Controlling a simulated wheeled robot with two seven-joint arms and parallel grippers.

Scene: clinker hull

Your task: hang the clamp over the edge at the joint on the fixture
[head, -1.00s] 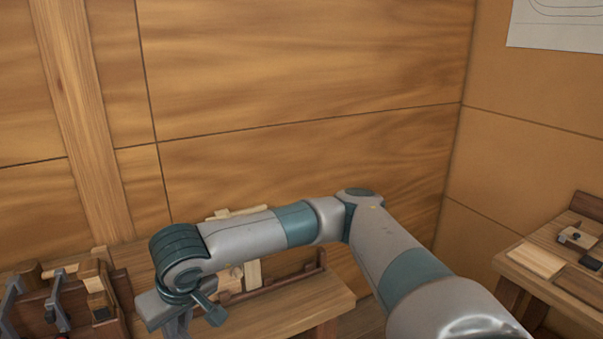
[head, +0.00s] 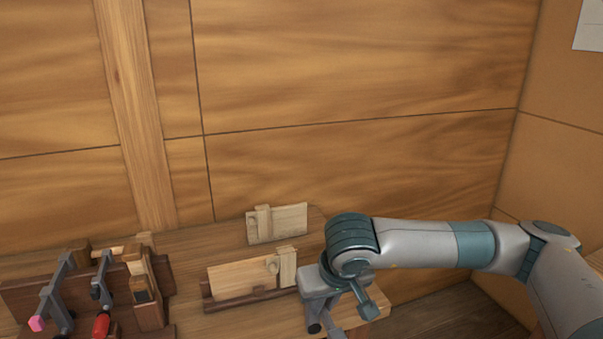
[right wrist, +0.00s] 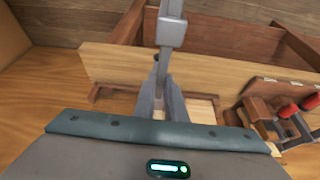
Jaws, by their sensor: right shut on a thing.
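My right gripper (head: 326,318) is at the front right of the bench, just right of the fixture. In the right wrist view its fingers (right wrist: 161,103) are shut on a grey clamp (right wrist: 172,32), whose bar and sliding block stick out beyond them. In the head view the gripper and arm mostly hide the clamp. The fixture has a dark brown rail (head: 252,297) holding a pale board (head: 237,276), with an upright pale strip (head: 288,266) at its right end, likely at the joint. The clamp is apart from the board in the head view. My left gripper is out of view.
A dark rack (head: 152,310) with clamps, one red-handled (head: 101,325), stands left on the bench. Another pale board (head: 283,222) stands behind the fixture. The wooden wall (head: 350,80) closes off the back. Bare bench top (head: 200,240) shows between rack and boards.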

